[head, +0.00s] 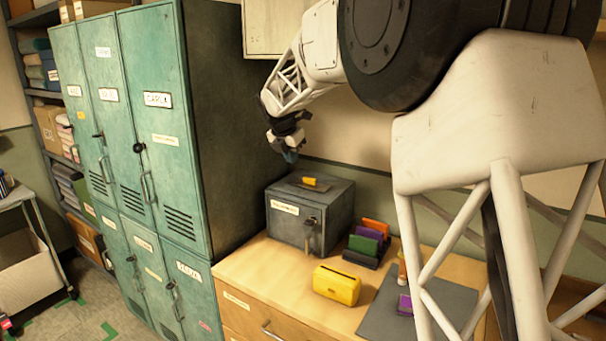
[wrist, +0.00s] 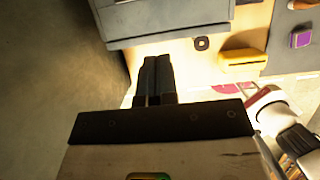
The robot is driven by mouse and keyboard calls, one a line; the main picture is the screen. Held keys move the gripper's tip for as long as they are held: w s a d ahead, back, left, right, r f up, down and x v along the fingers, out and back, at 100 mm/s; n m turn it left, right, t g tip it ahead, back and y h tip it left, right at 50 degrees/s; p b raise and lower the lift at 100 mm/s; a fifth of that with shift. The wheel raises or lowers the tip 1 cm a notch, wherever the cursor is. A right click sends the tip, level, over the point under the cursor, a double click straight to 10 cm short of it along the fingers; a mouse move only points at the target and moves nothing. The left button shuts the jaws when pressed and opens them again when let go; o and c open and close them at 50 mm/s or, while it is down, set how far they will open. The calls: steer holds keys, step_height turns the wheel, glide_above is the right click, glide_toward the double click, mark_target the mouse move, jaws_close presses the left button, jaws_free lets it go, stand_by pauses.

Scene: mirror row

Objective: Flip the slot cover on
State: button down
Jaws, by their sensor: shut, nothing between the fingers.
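A grey metal box (head: 300,228) stands on the wooden cabinet, with a keyed lock and a pale label on its front. On its top is a dark slot plate with a small yellow flap (head: 310,181), which I take for the slot cover; its exact pose is too small to tell. My gripper (head: 290,156) hangs above the box's back left, apart from the flap. In the wrist view, its two dark fingers (wrist: 153,78) are together with nothing between them. A grey surface (wrist: 170,22) fills the top of that view, probably the box; the flap cannot be made out there.
Green lockers (head: 150,130) stand close on the left. A yellow slotted block (head: 337,285), a dark rack with coloured cards (head: 368,241) and a grey mat (head: 380,318) with a purple item (head: 404,305) share the wooden top (head: 250,264). My arm hides the right side.

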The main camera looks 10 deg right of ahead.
steer(key=shift+f, duration=0.1)
glide_toward(308, 185)
steer(key=f, duration=0.1)
steer(key=s+a+f, duration=0.1)
steer(key=f, duration=0.3)
steer(key=shift+s+a, duration=0.2)
steer(key=shift+a, duration=0.05)
steer(key=shift+w+d+r, duration=0.1)
steer(key=shift+w+d, duration=0.65)
steer(key=shift+w, duration=0.05)
steer(key=shift+w+d, duration=0.6)
steer(key=shift+w, duration=0.05)
steer(key=shift+d, duration=0.1)
